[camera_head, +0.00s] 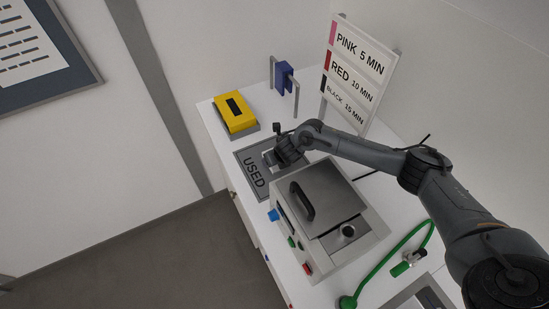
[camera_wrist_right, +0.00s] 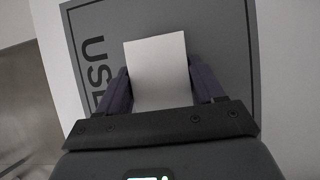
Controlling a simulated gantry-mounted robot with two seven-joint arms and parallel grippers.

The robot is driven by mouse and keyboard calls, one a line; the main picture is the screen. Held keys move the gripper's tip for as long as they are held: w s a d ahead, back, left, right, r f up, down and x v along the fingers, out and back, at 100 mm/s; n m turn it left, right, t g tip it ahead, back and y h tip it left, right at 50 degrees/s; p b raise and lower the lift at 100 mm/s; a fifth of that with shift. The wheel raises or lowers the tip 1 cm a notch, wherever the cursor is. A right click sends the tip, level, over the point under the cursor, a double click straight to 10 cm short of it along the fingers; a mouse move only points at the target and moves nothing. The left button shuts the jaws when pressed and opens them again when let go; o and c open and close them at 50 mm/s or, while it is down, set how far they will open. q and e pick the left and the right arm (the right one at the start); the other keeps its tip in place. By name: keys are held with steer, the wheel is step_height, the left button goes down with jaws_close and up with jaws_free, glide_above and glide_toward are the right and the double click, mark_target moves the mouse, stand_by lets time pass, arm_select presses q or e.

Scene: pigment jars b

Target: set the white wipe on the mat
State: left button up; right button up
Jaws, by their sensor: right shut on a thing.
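The white wipe (camera_wrist_right: 158,70) is a pale rectangle between the fingers of my right gripper (camera_wrist_right: 160,88) in the right wrist view. The gripper is shut on it. Behind the wipe is the grey mat (camera_wrist_right: 220,40), with a dark outline and the partly covered word "USED". In the head view my right gripper (camera_head: 272,158) is over the upper part of the mat (camera_head: 246,158), and a small pale piece of the wipe shows beside it. I cannot tell whether the wipe touches the mat. My left gripper is not in view.
A grey lidded machine (camera_head: 345,235) with coloured knobs stands close to the mat. A yellow box (camera_head: 235,111) and a blue item on a stand (camera_head: 284,77) are behind it. A sign (camera_head: 357,70) stands at the back. A green hose (camera_head: 385,262) lies at the right.

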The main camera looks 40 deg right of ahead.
steer(key=o, duration=1)
steer(key=shift+s+r, duration=0.15)
steer(key=shift+r, duration=0.35)
steer(key=p+v, duration=0.2)
steer(key=v, duration=0.9)
steer(key=shift+s+a, duration=0.1)
